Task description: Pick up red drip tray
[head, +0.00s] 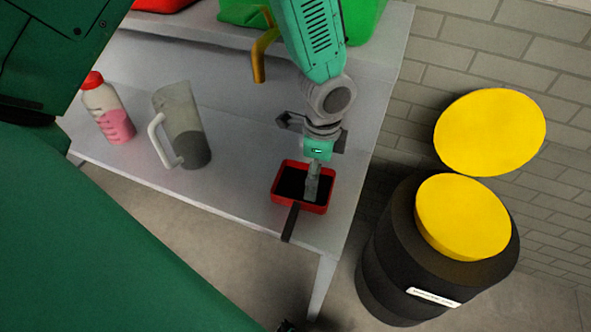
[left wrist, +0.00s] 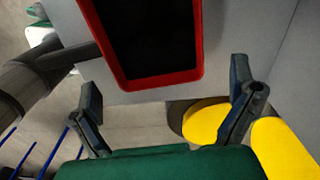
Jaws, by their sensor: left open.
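The red drip tray (head: 275,188) is a shallow square pan with a dark inside and a dark handle (head: 290,222). It is at the table's front right corner, with the handle past the front edge. In the left wrist view the tray (left wrist: 193,75) is at the top, with its handle (left wrist: 75,53) to the left. My left gripper (head: 313,185) hangs from the upper arm over the tray in the head view. In the left wrist view my left gripper (left wrist: 166,75) has its fingers wide apart, with nothing between them. Contact with the tray cannot be told.
A clear jug (head: 185,120) and a bottle of pink liquid (head: 115,120) stand on the table (head: 235,185) to the left. Behind the arm are a green container (head: 365,20) and a yellow spout (head: 263,55). A black drum (head: 395,255) with yellow lids (head: 490,130) is right.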

